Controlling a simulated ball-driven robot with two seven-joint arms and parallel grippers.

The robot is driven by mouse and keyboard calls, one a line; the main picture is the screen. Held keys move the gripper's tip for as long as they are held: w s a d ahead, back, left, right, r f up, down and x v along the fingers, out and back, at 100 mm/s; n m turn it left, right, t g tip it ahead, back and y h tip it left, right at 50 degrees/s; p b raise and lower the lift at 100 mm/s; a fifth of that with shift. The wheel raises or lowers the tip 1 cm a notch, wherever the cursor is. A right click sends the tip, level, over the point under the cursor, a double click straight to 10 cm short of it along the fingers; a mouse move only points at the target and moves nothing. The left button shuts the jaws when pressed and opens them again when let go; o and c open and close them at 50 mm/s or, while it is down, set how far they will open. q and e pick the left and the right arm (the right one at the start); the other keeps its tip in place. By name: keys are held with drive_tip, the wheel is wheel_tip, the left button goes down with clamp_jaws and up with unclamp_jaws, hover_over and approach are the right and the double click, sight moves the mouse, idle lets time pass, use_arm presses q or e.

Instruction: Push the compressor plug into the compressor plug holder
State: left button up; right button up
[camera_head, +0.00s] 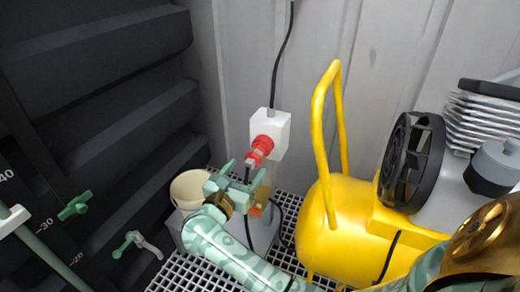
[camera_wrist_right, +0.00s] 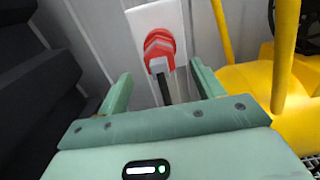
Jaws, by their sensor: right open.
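I cannot tell how deep the plug is in. In the right wrist view, the plug (camera_wrist_right: 157,66) shows below the red holder (camera_wrist_right: 159,42). My right gripper (camera_head: 238,168) is open, just below and in front of the plug. In the wrist view its green fingers (camera_wrist_right: 160,72) stand apart on either side of the plug and cable, with gaps on both sides. My left gripper is not in view.
A yellow compressor (camera_head: 345,218) with a tall yellow handle stands close on the right. A cream bucket (camera_head: 187,189) is left of my gripper. Dark ribbed wall with green-handled valves (camera_head: 76,205) lies at left. Floor is white grating (camera_head: 177,275).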

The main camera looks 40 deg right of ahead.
sight(248, 167)
drive_tip(key=b+x, duration=0.1)
drive_tip(key=x, duration=0.4)
drive_tip(key=shift+f, duration=0.1)
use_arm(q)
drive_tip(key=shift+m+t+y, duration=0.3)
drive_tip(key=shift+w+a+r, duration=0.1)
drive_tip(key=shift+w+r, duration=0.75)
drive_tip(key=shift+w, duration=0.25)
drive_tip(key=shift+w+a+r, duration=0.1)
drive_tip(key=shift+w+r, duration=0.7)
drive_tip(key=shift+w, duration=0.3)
use_arm(e)
drive_tip(key=shift+x, duration=1)
drive_tip(key=c, duration=1.3)
drive_tip(key=shift+a, duration=0.1)
drive_tip(key=shift+a, duration=0.1)
drive_tip(key=shift+v, duration=1.4)
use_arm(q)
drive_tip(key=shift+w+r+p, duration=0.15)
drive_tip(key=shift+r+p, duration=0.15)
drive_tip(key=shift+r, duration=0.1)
use_arm(e)
drive_tip(key=shift+v, duration=1.4)
